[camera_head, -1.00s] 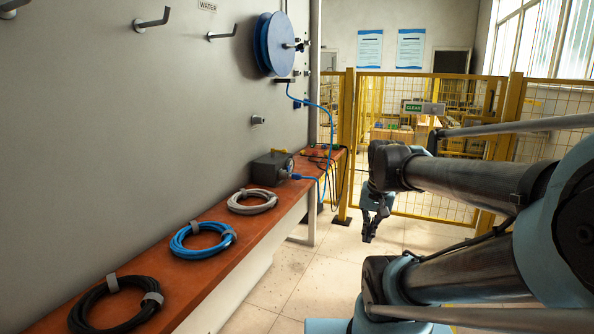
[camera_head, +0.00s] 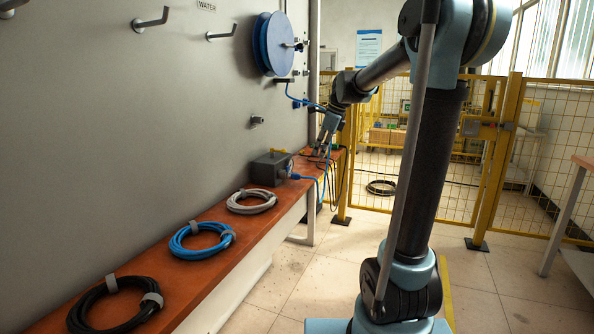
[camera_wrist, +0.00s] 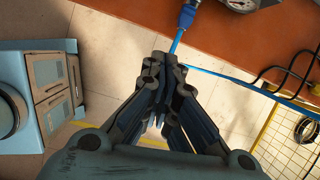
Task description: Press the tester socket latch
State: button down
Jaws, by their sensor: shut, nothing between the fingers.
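The wrist view shows a blue connector (camera_wrist: 187,16) on the bench and a round dial (camera_wrist: 241,4) cut off at the top edge. My gripper (camera_head: 318,152) is over the bench's far end, right of and beyond the box. In the wrist view my gripper (camera_wrist: 164,66) is shut and empty, its tips just short of the bench edge in the picture. I cannot make out the latch.
The bench (camera_head: 215,262) holds grey, blue and black cable coils. Black cables (camera_wrist: 285,75) lie near its far end. A blue hose reel (camera_head: 272,44) hangs on the wall. A yellow mesh fence (camera_head: 385,190) stands behind. The floor in front is open.

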aim_at(293, 174)
jog(key=w, duration=0.1)
jog(key=w+a+m, duration=0.1)
jog(key=w, duration=0.1)
jog(key=shift+a+r+m, duration=0.25)
jog(key=shift+a+m, duration=0.15)
jog(key=shift+f, duration=0.15)
jog(key=a+f, duration=0.2)
jog(key=f, duration=0.1)
jog(key=w+a+f, duration=0.1)
jog(key=a+f, duration=0.1)
jog(key=f, duration=0.1)
jog(key=w+a+f, duration=0.1)
jog(key=a+f, duration=0.1)
jog(key=f, duration=0.1)
jog(key=shift+w, duration=0.1)
jog(key=shift+w+a, duration=0.2)
jog(key=shift+a, duration=0.4)
